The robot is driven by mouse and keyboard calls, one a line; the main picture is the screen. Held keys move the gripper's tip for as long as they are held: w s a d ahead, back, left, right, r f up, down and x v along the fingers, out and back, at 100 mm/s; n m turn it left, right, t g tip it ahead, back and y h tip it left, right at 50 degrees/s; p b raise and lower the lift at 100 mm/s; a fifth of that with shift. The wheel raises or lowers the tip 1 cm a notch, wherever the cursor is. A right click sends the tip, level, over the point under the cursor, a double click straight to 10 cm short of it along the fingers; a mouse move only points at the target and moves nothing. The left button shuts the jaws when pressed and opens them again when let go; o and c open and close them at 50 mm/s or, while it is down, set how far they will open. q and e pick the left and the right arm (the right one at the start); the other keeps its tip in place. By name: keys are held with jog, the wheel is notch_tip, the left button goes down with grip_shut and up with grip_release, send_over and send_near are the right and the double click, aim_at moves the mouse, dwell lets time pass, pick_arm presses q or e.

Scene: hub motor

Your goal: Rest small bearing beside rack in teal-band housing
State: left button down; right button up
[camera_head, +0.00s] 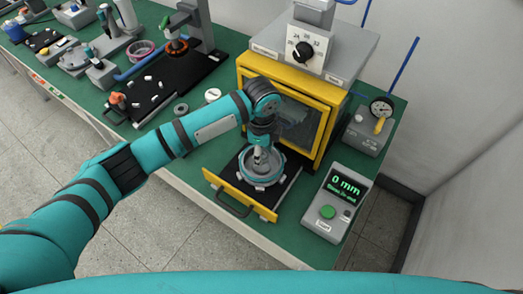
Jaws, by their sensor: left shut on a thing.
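The teal-band housing (259,183), a round grey part with a teal band, sits on the dark tray (285,192) of the yellow-fronted drawer that is pulled out of the yellow press cabinet. My left gripper (261,162) points down over the middle of the housing, with its fingertips at or inside the opening. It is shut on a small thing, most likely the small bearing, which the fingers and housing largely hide. I cannot tell whether it touches the housing's seat. My right gripper is out of view.
The yellow cabinet (328,108) with a dial stands right behind the housing. A grey display box (337,203) reading 0 mm is at right, and a gauge (381,108) stands behind it. A dark ring (181,109) and white disc (212,95) lie on the green bench.

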pick_arm(q)
jog(key=shift+f, duration=0.1)
jog(key=shift+f, duration=0.75)
jog(key=shift+f+b, duration=0.1)
jog(key=shift+b, duration=0.2)
jog(key=shift+f, duration=0.6)
jog(key=shift+f, duration=0.45)
jog(key=shift+a+f+p, duration=0.1)
jog(key=shift+f+p, duration=0.1)
jog(key=shift+p, duration=0.1)
dwell(1.4)
